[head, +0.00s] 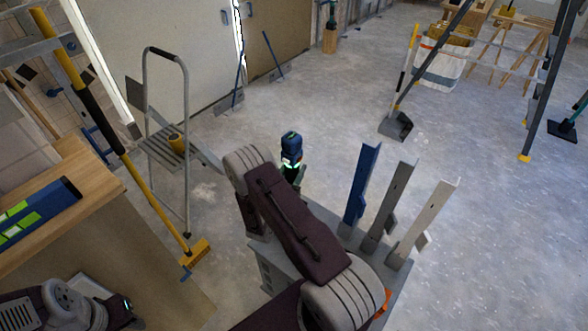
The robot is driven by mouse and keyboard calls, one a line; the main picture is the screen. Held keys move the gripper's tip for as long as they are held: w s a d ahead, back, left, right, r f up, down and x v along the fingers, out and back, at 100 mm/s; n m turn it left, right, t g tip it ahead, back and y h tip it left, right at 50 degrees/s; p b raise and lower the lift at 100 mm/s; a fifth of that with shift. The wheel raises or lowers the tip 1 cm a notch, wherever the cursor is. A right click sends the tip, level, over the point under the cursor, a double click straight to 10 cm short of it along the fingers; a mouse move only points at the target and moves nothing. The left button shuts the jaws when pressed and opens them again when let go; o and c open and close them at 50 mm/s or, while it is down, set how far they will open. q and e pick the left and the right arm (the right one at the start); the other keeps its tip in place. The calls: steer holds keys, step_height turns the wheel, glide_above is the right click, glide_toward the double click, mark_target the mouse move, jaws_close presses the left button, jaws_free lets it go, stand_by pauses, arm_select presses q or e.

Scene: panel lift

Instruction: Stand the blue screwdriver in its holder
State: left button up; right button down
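My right arm reaches up through the middle of the head view. Its wrist end, with a lit green ring, is at my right gripper (291,168), by the grey stand's far left corner. A rounded dark-blue piece (291,141) shows just beyond the ring; I cannot tell whether it is a screwdriver handle or part of the gripper. The fingers cannot be made out. My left gripper (126,309) is low at the left, beside the wooden bench, its fingers too small and dark to read. I cannot clearly identify the screwdriver or its holder.
A grey stand (322,216) carries upright blue (361,185), dark grey (391,203) and pale (430,216) angle pieces. A wooden bench (88,179) at left holds a blue tray (58,198) with green items. A yellow-handled broom (150,198) and step ladder (187,170) stand nearby.

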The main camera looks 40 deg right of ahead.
stand_by(0.4)
steer(key=shift+f+b, duration=0.9)
steer(key=shift+f, duration=0.25)
steer(key=shift+f+b, duration=0.95)
steer(key=shift+f, duration=0.2)
jaws_free()
steer(key=shift+f, duration=0.1)
stand_by(0.5)
steer(key=shift+s+a, duration=0.1)
steer(key=shift+a, duration=0.05)
stand_by(0.4)
steer(key=shift+v, duration=1.35)
